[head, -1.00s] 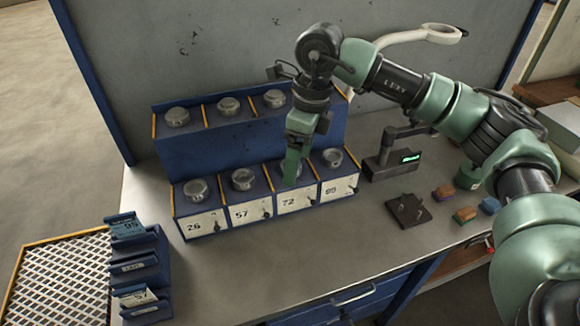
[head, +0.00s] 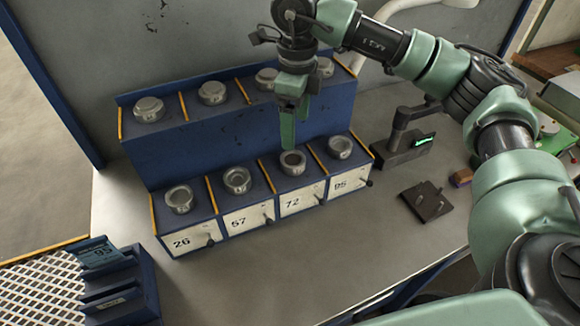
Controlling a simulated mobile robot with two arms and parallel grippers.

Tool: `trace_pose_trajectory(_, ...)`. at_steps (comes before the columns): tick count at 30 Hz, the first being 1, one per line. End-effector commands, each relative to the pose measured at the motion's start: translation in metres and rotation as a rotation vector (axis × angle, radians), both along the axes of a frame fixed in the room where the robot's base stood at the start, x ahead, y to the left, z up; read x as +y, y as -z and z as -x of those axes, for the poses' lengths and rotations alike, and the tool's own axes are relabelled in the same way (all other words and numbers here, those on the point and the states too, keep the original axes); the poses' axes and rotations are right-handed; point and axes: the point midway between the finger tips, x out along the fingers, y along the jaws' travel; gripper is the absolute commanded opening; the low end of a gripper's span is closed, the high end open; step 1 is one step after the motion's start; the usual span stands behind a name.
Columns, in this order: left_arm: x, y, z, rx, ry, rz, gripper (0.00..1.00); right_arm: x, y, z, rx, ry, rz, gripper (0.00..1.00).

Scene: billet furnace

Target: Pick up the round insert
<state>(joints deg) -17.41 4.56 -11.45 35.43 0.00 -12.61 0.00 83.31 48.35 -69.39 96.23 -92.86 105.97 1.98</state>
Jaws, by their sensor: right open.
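Several round metal inserts sit on a two-step blue rack. In the front row, one stands above each white label: 26 (head: 180,199), 57 (head: 237,181), 72 (head: 292,163) and 95 (head: 340,147). The back row holds more, at the left (head: 149,109), the middle (head: 212,93) and farther right (head: 266,78). My right gripper (head: 288,145) points down just above the 72 insert, its fingers seen nearly edge-on. It is open, with no insert held between its fingers. Whether it touches the 72 insert is unclear. My left gripper is out of view.
A small device with a lit green display (head: 402,146) stands right of the rack. A dark plate with pegs (head: 426,201) lies in front of it. A blue card holder (head: 115,285) stands at lower left. The grey bench top (head: 270,270) before the rack is clear.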

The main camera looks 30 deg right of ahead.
Motion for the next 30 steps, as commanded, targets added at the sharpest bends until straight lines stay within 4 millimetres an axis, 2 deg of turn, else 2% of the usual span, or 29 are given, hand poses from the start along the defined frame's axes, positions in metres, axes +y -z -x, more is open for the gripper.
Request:
trace_pose_trajectory(1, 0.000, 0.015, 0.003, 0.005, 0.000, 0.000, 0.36, 0.000, 0.015, 0.000, 0.000, 0.000, 0.000, 0.81)
trace_pose_trajectory(9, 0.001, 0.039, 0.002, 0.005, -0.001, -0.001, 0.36, 0.000, 0.039, 0.000, 0.000, 0.000, 0.000, 0.81)
trace_pose_trajectory(20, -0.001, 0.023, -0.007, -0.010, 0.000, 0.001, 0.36, 0.000, 0.070, -0.003, 0.004, 0.000, 0.001, 0.81)
trace_pose_trajectory(24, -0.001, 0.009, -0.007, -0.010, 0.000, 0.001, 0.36, -0.001, 0.090, -0.009, 0.004, 0.001, 0.000, 0.81)
trace_pose_trajectory(30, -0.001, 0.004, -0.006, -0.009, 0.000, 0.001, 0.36, -0.001, 0.114, -0.009, 0.001, 0.000, 0.000, 0.81)
